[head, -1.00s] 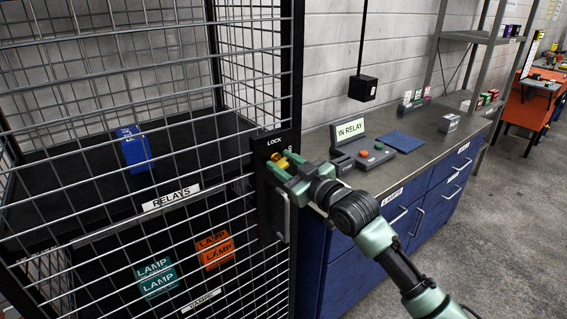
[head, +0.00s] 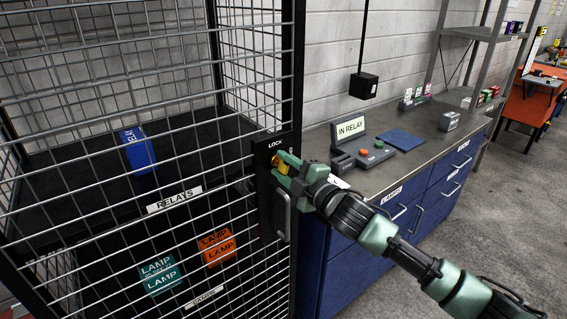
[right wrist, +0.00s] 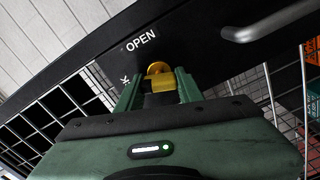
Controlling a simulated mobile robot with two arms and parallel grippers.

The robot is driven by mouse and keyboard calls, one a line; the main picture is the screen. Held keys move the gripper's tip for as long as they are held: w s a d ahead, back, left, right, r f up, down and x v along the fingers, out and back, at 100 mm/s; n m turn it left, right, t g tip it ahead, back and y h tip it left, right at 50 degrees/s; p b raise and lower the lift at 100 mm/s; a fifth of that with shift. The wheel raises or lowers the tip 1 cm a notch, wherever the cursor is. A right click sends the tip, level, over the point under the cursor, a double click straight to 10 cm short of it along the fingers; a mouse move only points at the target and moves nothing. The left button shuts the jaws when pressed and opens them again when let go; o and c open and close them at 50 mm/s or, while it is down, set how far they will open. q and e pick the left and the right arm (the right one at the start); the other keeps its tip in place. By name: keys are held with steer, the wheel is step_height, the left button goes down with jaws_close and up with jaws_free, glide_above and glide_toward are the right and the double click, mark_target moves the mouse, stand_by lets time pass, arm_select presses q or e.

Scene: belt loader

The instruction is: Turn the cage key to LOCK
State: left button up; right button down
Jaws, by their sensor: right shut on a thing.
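The yellow cage key (head: 283,163) sits in the black lock plate (head: 265,190) on the cage door's right edge, below the word LOCK. My right gripper (head: 287,166) is shut on the key. In the right wrist view the key (right wrist: 158,70) shows between the two green fingers of the gripper (right wrist: 159,90), with the word OPEN beside it on the plate. The fingers hide much of the key, so I cannot tell exactly which way it points. My left gripper is not in view.
The wire cage (head: 179,193) holds a blue RELAYS box (head: 138,150), with teal and orange LAMP boxes below. A door handle (head: 284,215) is just under the lock. A blue cabinet (head: 345,260) with a relay tester (head: 362,148) stands to the right.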

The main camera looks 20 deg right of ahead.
mark_target(286, 170)
steer(key=shift+n+p, duration=0.5)
steer(key=shift+n, duration=1.4)
steer(key=shift+f, duration=0.1)
steer(key=c, duration=0.9)
jaws_free()
steer(key=shift+s, duration=0.1)
steer(key=shift+s+d+f, duration=0.1)
steer(key=shift+s+d, duration=0.1)
steer(key=shift+s, duration=0.1)
steer(key=b+v, duration=0.2)
steer(key=v, duration=0.5)
steer(key=shift+a+b, duration=0.1)
steer(key=shift+b, duration=0.2)
